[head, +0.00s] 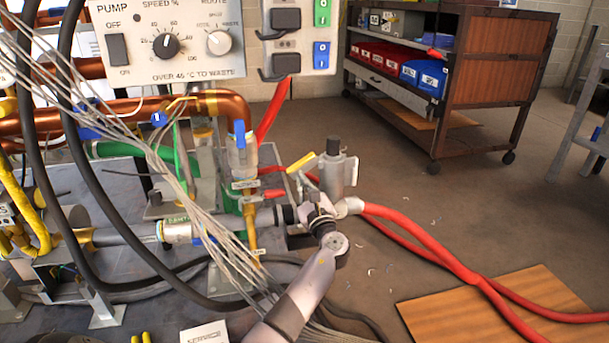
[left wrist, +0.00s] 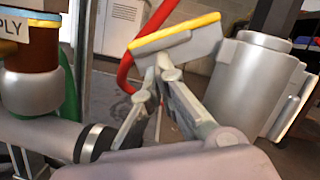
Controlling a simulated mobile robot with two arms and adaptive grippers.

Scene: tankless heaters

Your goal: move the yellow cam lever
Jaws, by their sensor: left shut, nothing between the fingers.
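The yellow cam lever (head: 301,162) sticks out to the left of a grey metal coupling (head: 338,172) in the head view. In the left wrist view the lever (left wrist: 176,33) is a grey bar with a yellow edge, lying across the upper middle beside the coupling (left wrist: 240,85). My left gripper (head: 306,188) is just below the lever. In the left wrist view its fingers (left wrist: 160,68) are together, with the tips close under the lever; I cannot tell whether they touch it. Nothing is held between them. My right gripper is not in view.
A red-handled lever (head: 274,193) and a blue-handled valve (head: 240,150) stand left of the gripper. Thin grey cables (head: 150,140) hang in front of the pipes. Red hoses (head: 425,245) run right across the floor. The pump panel (head: 170,45) is above.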

